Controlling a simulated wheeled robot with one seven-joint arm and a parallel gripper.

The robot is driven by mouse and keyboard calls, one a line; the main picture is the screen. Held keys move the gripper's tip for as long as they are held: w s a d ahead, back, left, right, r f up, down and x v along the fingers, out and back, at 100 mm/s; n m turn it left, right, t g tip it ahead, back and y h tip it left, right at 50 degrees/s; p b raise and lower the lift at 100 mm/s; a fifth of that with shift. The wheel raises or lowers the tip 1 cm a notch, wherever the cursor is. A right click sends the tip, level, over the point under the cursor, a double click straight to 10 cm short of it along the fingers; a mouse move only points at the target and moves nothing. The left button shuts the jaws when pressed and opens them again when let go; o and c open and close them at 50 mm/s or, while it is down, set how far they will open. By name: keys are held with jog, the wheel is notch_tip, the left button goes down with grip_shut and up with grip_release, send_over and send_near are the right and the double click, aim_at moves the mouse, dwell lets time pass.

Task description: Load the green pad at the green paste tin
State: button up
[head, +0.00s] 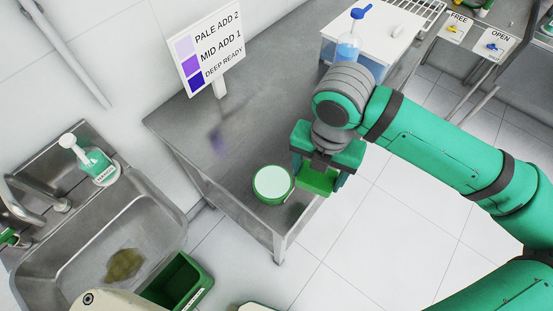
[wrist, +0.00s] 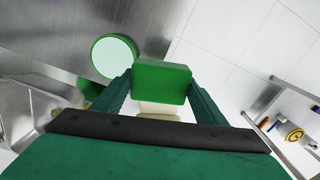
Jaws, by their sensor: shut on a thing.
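The green paste tin (head: 272,184) stands near the front corner of the steel table. It is round with a green rim, and its inside shows pale, whitish paste. It also shows in the wrist view (wrist: 114,57), up and left of my gripper. My gripper (head: 318,178) is shut on the green pad (head: 316,181), just right of the tin and apart from it. In the wrist view the pad (wrist: 161,80) is a green block between the two fingers, with a pale part below it. The pad's underside is hidden.
A steel table (head: 235,125) carries a sign (head: 205,45) and a blue-topped bottle (head: 348,47) at the back. A sink (head: 95,235) with a soap bottle (head: 98,165) is at left. A green bin (head: 182,282) stands below.

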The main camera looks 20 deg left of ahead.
aim_at(272, 181)
jog(key=a+f+n, duration=0.2)
jog(key=a+n, duration=0.4)
jog(key=a, duration=0.5)
jog(key=shift+n, duration=0.3)
jog(key=shift+w+f, duration=0.15)
jog(key=shift+f, duration=1.2)
jog(key=shift+w+f, duration=0.15)
jog(key=shift+f, duration=1.15)
jog(key=shift+w+f, duration=0.15)
jog(key=shift+f, duration=0.1)
jog(key=shift+a, duration=0.1)
jog(key=shift+d+f, duration=0.2)
jog(key=shift+s+a, duration=0.1)
jog(key=shift+s, duration=0.1)
